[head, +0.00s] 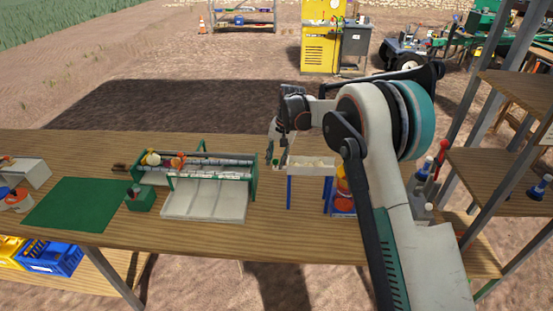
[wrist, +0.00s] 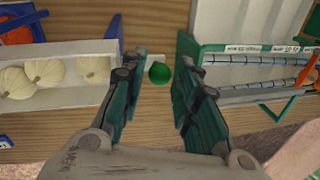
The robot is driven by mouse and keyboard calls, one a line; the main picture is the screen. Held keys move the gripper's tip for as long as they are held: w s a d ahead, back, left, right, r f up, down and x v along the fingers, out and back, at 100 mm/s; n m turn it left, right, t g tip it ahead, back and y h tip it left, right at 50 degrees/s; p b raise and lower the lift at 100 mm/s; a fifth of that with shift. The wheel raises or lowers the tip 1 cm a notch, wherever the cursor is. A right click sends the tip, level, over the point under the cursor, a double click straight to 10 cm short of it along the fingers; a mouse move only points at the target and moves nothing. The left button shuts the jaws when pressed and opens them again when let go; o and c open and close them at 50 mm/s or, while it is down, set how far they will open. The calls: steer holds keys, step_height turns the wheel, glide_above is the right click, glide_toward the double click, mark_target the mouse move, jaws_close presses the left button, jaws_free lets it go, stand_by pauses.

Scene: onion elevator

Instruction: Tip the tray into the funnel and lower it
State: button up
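The white tray (head: 311,166) stands on blue legs at the middle of the bench. In the wrist view the tray (wrist: 75,99) lies at left with pale, round onions (wrist: 46,73) in it. My gripper (wrist: 157,65) is open, with one finger on each side of the knob and gaps showing. In the head view my gripper (head: 277,152) is at the tray's left end. I cannot make out a funnel for certain.
A green-framed roller machine (head: 254,178) with a pale sectioned chute (head: 203,199) stands left of the tray. Orange items (head: 342,184) sit in a blue holder at the tray's right. A green mat (head: 75,204) and a small green box (head: 140,200) lie further left. The bench front is clear.

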jaws_close()
